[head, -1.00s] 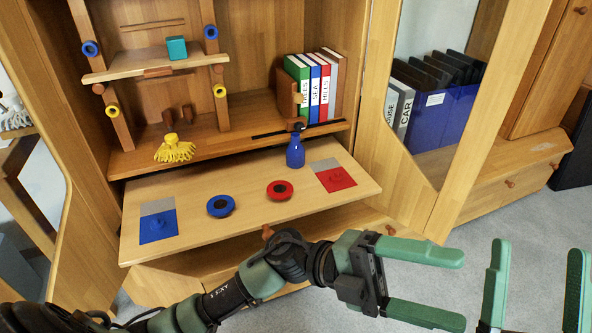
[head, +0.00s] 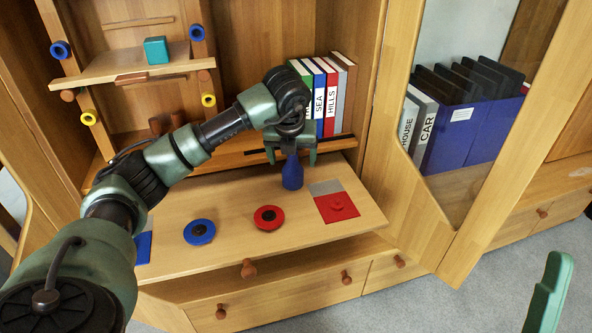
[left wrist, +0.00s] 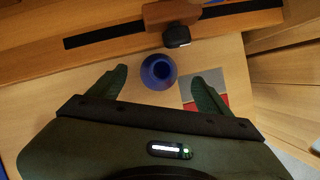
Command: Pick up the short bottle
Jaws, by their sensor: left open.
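The short blue bottle (head: 292,174) stands upright on the pull-out shelf, near its back edge. In the left wrist view the bottle (left wrist: 158,72) is seen from above, between and slightly beyond the fingertips. My left gripper (head: 291,158) is open above and around the bottle's neck, with a finger on either side. In the left wrist view the left gripper (left wrist: 160,80) shows a gap on both sides of the bottle. Of my right gripper, only one green finger (head: 548,295) shows at the lower right, away from the shelf.
A blue disc (head: 199,232), a red disc (head: 268,218) and a red square (head: 337,207) lie on the pull-out shelf (head: 300,231). Several books (head: 330,98) stand behind the bottle. A wooden block with a dark knob (left wrist: 176,34) is close beyond it.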

